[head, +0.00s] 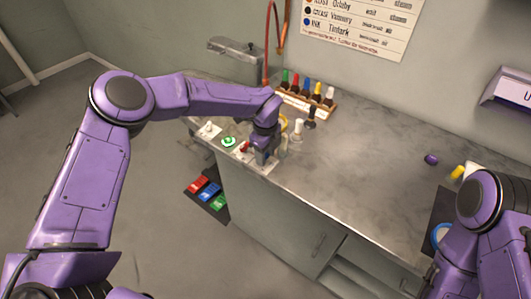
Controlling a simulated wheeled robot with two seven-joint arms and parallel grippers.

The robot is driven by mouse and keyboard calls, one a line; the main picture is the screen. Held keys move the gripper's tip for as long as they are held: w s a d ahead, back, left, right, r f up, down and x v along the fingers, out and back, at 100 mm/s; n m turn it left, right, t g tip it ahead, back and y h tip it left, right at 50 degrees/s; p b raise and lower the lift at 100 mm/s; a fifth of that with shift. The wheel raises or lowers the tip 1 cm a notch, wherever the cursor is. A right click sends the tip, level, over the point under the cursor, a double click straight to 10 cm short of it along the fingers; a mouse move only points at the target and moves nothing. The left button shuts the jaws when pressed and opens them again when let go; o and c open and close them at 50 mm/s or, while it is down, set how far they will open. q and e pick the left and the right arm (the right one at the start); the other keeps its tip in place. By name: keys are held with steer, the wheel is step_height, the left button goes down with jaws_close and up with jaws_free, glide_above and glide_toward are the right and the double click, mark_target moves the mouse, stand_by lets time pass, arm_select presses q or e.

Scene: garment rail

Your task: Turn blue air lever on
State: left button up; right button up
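My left gripper (262,156) points down over the front left edge of the counter, at a row of small controls. A red control (244,147) sits right beside it on a pale plate. Further left are a green round button (228,141) and a pale control (208,128). I cannot make out a blue lever; the gripper hides part of the row. The gripper's fingers are too small and dark to tell open from shut. My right arm shows at the lower right, but its fingertips do not show.
Red (197,183), blue (209,191) and green (221,203) pads lie low beside the cabinet. Bottles in a wooden rack (308,100), a white bottle (297,131) and a dark bottle (310,118) stand behind the gripper. The counter's middle (360,160) is clear.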

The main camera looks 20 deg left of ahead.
arm_select(q)
steer(key=c, duration=0.3)
steer(key=m+b, duration=0.1)
steer(key=m, duration=0.2)
steer(key=shift+f, duration=0.1)
steer(key=m+b, duration=0.1)
steer(key=m, duration=0.3)
steer(key=shift+s+a+m, duration=0.1)
steer(key=shift+a+m, duration=0.05)
steer(key=shift+m, duration=0.15)
steer(key=m, duration=0.5)
steer(key=shift+s+a, duration=0.1)
steer(key=shift+a, duration=0.05)
steer(key=m+p, duration=0.1)
steer(key=m, duration=0.4)
steer(key=shift+a, duration=0.1)
steer(key=shift+m, duration=0.3)
steer(key=o, duration=1)
